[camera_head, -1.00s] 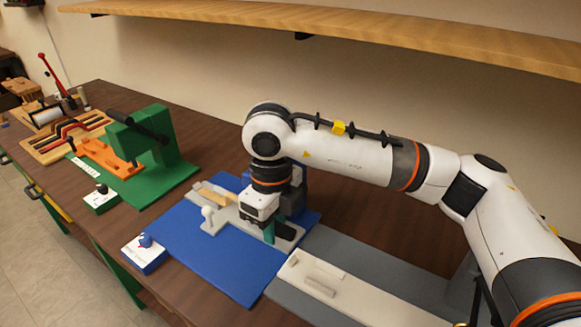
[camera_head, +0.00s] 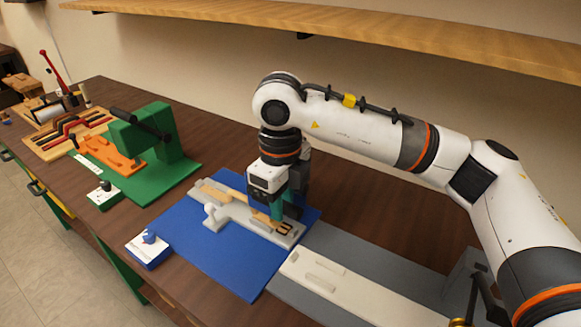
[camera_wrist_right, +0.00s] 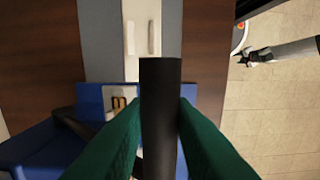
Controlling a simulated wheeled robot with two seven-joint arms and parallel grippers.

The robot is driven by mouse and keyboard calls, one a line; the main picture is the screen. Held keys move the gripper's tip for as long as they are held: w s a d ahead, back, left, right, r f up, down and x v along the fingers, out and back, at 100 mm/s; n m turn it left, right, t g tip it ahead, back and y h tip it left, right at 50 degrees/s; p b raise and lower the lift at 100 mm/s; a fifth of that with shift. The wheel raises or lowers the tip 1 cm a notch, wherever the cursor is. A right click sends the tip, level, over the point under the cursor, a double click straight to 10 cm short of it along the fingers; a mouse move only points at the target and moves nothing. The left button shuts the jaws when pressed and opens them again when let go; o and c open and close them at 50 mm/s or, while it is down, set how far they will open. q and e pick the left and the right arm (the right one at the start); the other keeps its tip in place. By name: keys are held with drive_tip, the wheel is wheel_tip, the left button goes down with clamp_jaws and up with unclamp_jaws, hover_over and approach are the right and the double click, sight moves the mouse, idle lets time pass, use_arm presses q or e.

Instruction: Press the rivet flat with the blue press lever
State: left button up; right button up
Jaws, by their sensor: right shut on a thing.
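My right gripper (camera_head: 284,205) is above the blue press base (camera_head: 225,263), with its teal fingers pointing down. In the right wrist view, my right gripper (camera_wrist_right: 160,118) is shut on a thick black lever handle (camera_wrist_right: 161,85), one finger on each side. A tan strap (camera_head: 224,194) lies along the light grey fixture (camera_head: 236,213), with a brown end near the gripper. I cannot make out the rivet.
A green press (camera_head: 150,145) with a black lever stands further left. A grey rail with a pale block (camera_head: 318,276) lies at right. A wooden shelf (camera_head: 350,27) hangs above.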

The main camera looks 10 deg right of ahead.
drive_tip(key=shift+w+d+r+p, duration=0.15)
drive_tip(key=shift+w+d+r, duration=0.25)
drive_tip(key=shift+d+r, duration=0.15)
drive_tip(key=shift+w+d+r+p, duration=0.15)
drive_tip(key=shift+w+d+r, duration=0.25)
drive_tip(key=shift+r, duration=0.25)
drive_tip(key=shift+o, duration=0.2)
drive_tip(key=shift+w+d+r, duration=0.2)
drive_tip(key=shift+w+d, duration=0.15)
drive_tip(key=shift+d, duration=0.1)
drive_tip(key=shift+w+d+r, duration=0.2)
drive_tip(key=shift+w+d, duration=0.1)
drive_tip(key=shift+d, duration=0.15)
drive_tip(key=o, duration=0.3)
drive_tip(key=shift+w+d+r, duration=0.2)
drive_tip(key=shift+w, duration=0.05)
drive_tip(key=shift+o, duration=0.4)
drive_tip(key=shift+r, duration=0.1)
drive_tip(key=o, duration=0.3)
drive_tip(key=shift+o, duration=0.2)
drive_tip(key=shift+w+d, duration=0.1)
drive_tip(key=shift+w, duration=0.05)
